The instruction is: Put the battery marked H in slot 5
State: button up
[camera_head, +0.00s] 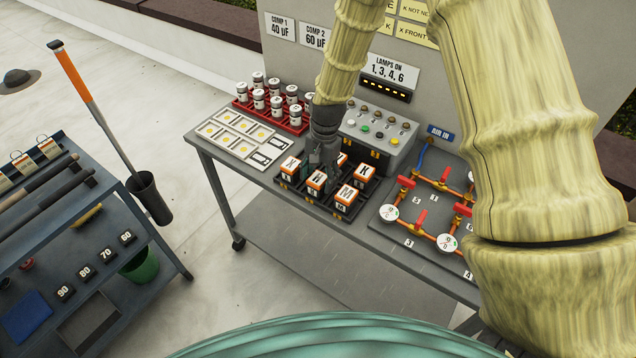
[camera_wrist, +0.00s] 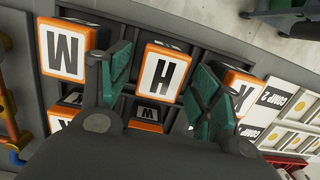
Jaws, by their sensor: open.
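The battery marked H (camera_wrist: 163,72) is a white block with an orange rim in the black battery tray (camera_head: 333,208). In the wrist view it lies between the two green finger pads of my gripper (camera_wrist: 163,88), which is open. I cannot tell whether the pads touch it. In the head view the middle front battery (camera_head: 317,181) appears to be the same one, just below my gripper (camera_head: 323,158). A battery marked W (camera_wrist: 149,113) is partly hidden by my gripper. Slot numbers are not legible.
A red rack of capacitors (camera_head: 271,110) and a white card panel (camera_head: 240,137) stand left of the tray. A grey lamp box (camera_head: 378,132) stands behind it. Pipes with gauges and red valves (camera_head: 425,215) are close on the right. A second cart (camera_head: 80,240) stands apart at left.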

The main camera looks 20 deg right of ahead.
aim_at(322, 174)
jog(key=shift+w+d+r+b, duration=0.15)
jog(key=shift+r+b, duration=0.35)
jog(key=shift+r, duration=1.1)
jog(key=shift+w+d+r+b, duration=0.15)
jog(key=shift+r+b, duration=0.35)
jog(key=shift+r, duration=1.1)
jog(key=shift+d+r+b, duration=0.25)
jog(key=shift+r+b, duration=0.25)
jog(key=shift+r, duration=1.1)
